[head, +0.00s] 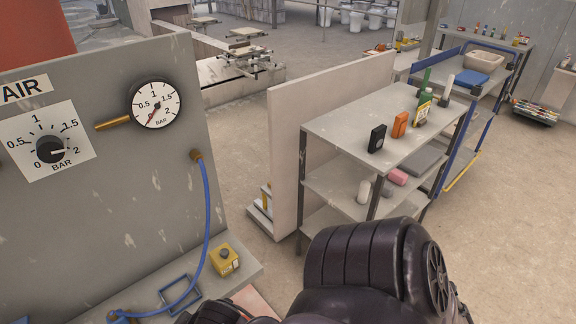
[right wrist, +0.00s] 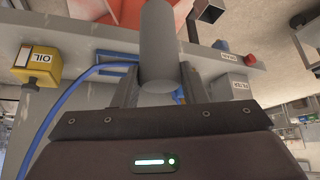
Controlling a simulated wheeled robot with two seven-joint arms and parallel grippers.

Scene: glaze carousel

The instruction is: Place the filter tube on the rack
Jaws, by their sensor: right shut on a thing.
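A grey cylinder, which looks like the filter tube (right wrist: 158,45), stands between the fingers of my right gripper (right wrist: 158,84) in the right wrist view. The gripper is shut on it, and the tube's lower end shows between the fingers. In the head view my dark right arm fills the bottom middle, and the gripper and tube are not visible there. A grey metal shelf rack (head: 340,128) stands right of centre, beyond the arm. My left gripper is in neither view.
The AIR panel (head: 95,190) with gauge (head: 155,103) and blue hose (head: 207,210) stands at left. A yellow box (head: 224,260), labelled OIL in the wrist view (right wrist: 38,65), sits on its ledge. Black (head: 377,138) and orange (head: 399,124) items occupy the rack's top.

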